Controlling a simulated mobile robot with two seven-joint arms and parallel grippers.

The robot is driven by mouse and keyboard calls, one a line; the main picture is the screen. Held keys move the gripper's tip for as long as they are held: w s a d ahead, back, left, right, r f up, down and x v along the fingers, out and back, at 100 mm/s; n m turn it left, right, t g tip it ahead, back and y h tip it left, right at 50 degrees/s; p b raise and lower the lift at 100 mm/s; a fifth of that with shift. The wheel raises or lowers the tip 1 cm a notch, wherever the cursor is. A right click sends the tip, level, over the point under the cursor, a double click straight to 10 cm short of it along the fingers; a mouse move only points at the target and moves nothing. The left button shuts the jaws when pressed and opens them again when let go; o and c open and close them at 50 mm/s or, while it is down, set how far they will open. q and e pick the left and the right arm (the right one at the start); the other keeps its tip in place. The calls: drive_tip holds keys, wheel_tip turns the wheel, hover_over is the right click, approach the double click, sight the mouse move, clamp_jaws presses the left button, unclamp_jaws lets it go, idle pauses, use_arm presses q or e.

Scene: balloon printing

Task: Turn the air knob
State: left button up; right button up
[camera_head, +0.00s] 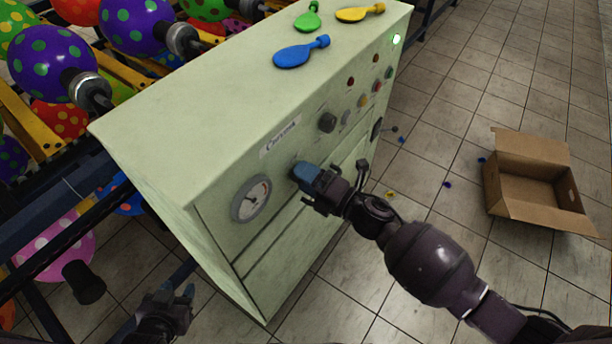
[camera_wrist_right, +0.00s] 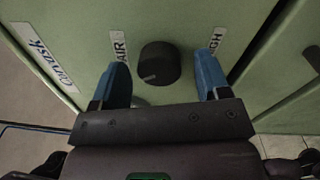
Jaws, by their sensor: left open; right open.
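My right gripper (camera_head: 304,173) is open at the front of the cabinet (camera_head: 160,130). In the right wrist view its blue fingertips (camera_wrist_right: 168,78) stand on either side of the knob, with gaps showing. Whether they reach around it in depth is hard to tell. In the head view the gripper hides this knob. My left gripper (camera_head: 178,293) is open and empty at the bottom left, away from the panel.
A round gauge (camera_head: 251,199) sits left of my right gripper, and another dark knob (camera_head: 327,122) sits up and right. An open cardboard box (camera_head: 535,185) stands on the floor.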

drive_tip(key=v, duration=1)
drive_tip(key=shift+s+d, duration=0.2)
drive_tip(key=shift+d, duration=0.05)
